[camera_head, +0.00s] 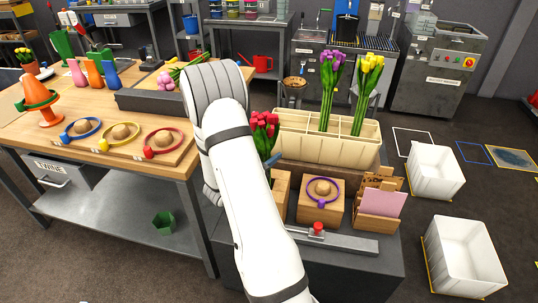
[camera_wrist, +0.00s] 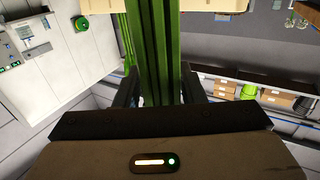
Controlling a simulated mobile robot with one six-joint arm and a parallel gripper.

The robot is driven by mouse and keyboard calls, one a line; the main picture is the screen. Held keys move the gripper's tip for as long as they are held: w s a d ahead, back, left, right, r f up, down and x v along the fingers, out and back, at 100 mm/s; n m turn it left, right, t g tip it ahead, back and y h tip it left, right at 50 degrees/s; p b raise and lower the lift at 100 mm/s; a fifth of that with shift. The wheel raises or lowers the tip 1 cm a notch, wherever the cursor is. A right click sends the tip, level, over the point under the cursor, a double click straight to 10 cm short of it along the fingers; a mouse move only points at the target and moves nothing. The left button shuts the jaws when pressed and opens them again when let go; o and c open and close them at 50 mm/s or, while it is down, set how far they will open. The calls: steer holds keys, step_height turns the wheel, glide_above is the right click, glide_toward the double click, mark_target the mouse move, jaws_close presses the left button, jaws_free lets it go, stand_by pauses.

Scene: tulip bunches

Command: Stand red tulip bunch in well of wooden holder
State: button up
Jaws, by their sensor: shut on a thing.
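The red tulip bunch (camera_head: 264,122) is upright in the head view, at the left end of the pale wooden holder (camera_head: 325,150). Its lower stems are hidden behind my arm. In the wrist view, green stems (camera_wrist: 152,40) run between the fingers of my gripper (camera_wrist: 158,88), which is shut on them. My gripper is hidden by my arm in the head view. The holder has several wells. A purple tulip bunch (camera_head: 331,75) and a yellow tulip bunch (camera_head: 368,78) stand in it. I cannot tell whether the red stems are inside a well.
A wooden block with a purple ring (camera_head: 323,196) and a card stand with a pink card (camera_head: 382,202) are in front of the holder. White bins (camera_head: 434,172) stand on the floor at right. A workbench (camera_head: 95,165) with ringed items and vases is at left.

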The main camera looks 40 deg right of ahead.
steer(key=shift+f, duration=0.15)
steer(key=shift+f+b, duration=0.5)
steer(key=shift+b, duration=0.1)
steer(key=o, duration=1.9)
steer(key=a, duration=0.2)
steer(key=s+a, duration=0.1)
steer(key=a, duration=0.4)
steer(key=shift+s+a, duration=0.2)
steer(key=shift+a, duration=0.15)
